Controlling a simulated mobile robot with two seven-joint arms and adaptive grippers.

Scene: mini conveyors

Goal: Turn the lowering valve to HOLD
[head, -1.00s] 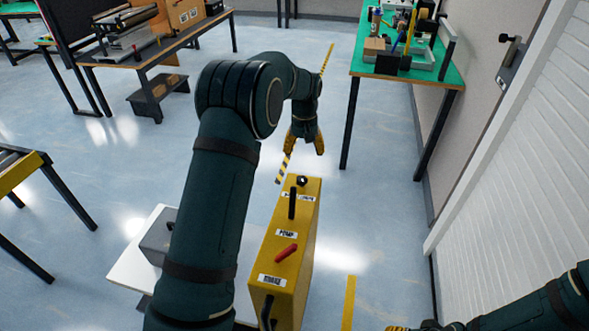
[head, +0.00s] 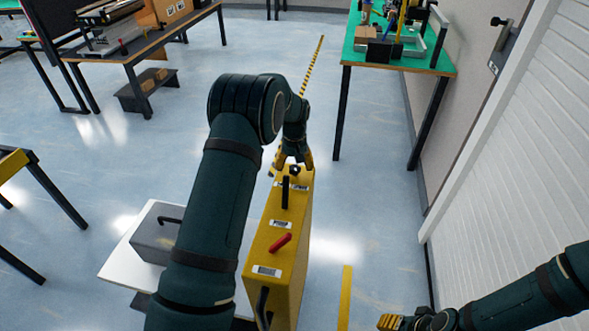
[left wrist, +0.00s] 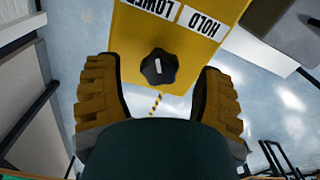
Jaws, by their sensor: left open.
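The lowering valve is a black lobed knob (left wrist: 158,68) with a short white mark, at the end of the yellow pump box (left wrist: 165,20). The LOWER label (left wrist: 158,6) and HOLD label (left wrist: 202,21) appear upside down beside it. The white mark runs roughly upright in this view; which label it indicates is unclear. In the head view the knob (head: 295,170) sits at the far end of the box. My left gripper (head: 290,162) is open, its fingers on either side of the knob, apart from it. My right gripper (head: 393,322) is at the bottom edge, only partly visible.
A black lever (head: 285,192) and a red handle (head: 280,243) stand on the box top. A grey case (head: 155,238) rests on a white surface to the left. A green-topped table (head: 420,62) stands far right. Floor beyond the box is clear.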

